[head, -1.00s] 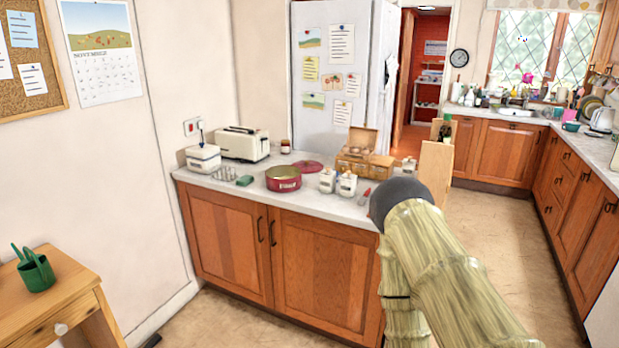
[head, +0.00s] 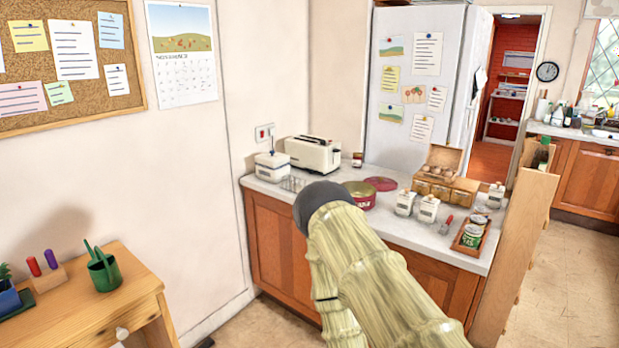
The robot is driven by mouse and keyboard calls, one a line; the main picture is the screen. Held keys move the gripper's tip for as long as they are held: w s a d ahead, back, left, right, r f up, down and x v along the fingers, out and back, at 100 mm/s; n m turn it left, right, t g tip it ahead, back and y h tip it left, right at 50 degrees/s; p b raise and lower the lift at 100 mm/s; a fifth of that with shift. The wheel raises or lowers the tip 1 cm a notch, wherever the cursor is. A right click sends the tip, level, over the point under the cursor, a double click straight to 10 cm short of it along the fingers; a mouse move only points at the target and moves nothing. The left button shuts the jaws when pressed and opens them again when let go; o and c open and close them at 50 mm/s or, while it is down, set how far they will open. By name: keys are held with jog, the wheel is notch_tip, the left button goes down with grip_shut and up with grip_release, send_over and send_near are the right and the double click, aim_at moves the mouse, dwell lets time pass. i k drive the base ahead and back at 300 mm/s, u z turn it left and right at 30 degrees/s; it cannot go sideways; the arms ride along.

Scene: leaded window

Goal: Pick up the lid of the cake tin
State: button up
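The cake tin (head: 361,196) is a round red tin, open at the top, standing on the counter in the head view. Its red lid (head: 381,184) lies flat on the counter just behind and to the right of the tin. My own arm crosses the lower middle of the view in front of the counter and hides part of the worktop left of the tin. My gripper is not in view.
A small wooden table (head: 85,300) is at lower left.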

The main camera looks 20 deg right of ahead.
aim_at(382, 184)
jog(key=u, duration=0.4)
jog(key=i, duration=1.15)
jog(key=z, duration=0.55)
jog(key=i, duration=0.85)
jog(key=z, duration=0.9)
